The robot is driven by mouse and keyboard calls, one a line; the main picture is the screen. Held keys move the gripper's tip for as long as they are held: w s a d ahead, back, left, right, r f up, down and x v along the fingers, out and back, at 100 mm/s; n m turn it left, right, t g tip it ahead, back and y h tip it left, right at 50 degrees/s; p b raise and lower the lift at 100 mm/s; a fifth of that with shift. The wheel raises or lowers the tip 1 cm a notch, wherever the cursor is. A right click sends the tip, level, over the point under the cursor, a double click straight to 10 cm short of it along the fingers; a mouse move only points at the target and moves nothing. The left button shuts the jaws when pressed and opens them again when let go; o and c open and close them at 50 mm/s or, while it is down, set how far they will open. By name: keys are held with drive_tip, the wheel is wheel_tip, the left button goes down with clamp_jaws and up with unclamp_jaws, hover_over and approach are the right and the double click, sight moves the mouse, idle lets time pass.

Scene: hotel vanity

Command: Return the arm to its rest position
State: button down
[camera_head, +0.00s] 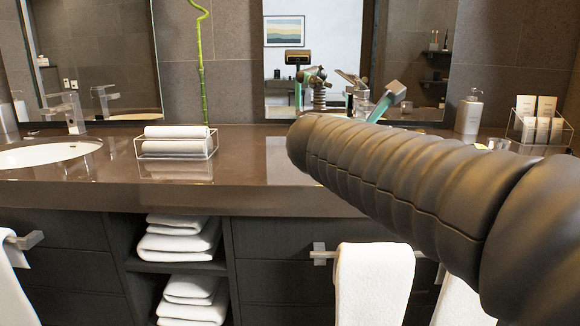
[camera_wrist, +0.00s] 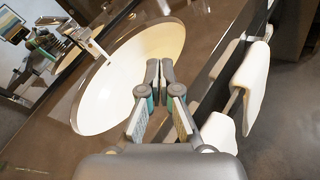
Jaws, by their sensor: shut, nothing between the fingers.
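My gripper (camera_wrist: 160,68) shows in the wrist view with its two fingers together and nothing between them. It is in front of a white oval sink basin (camera_wrist: 105,85), near the counter's front edge; I cannot tell its exact height. In the head view my dark ribbed arm reaches from the lower right over the counter (camera_head: 255,160) toward the mirror. A grey and teal piece shows just above the arm; I cannot tell whether it is my gripper itself or its reflection.
A rack of rolled towels (camera_head: 178,146), a bamboo stalk (camera_head: 201,70), a soap bottle (camera_head: 468,112) and a card holder (camera_head: 538,122) stand on the counter. A white towel (camera_head: 372,285) hangs in front. The left sink (camera_head: 45,153) is clear of my arm.

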drive_tip(key=s+d+f+m+g+y, duration=0.35)
drive_tip(key=s+f+m, duration=0.25)
drive_tip(key=s+f, duration=0.3)
drive_tip(key=s+a+f+m+g+y, duration=0.1)
drive_tip(key=s+a+f+m+y, duration=0.2)
drive_tip(key=s+f+m, duration=0.5)
drive_tip(key=s+a+f+m+g+y, duration=0.1)
drive_tip(key=s+a+f+m+y, duration=0.2)
drive_tip(key=s+f+m+y, duration=0.2)
drive_tip(key=s+f+m, duration=0.3)
drive_tip(key=f, duration=0.3)
drive_tip(key=shift+a, duration=0.35)
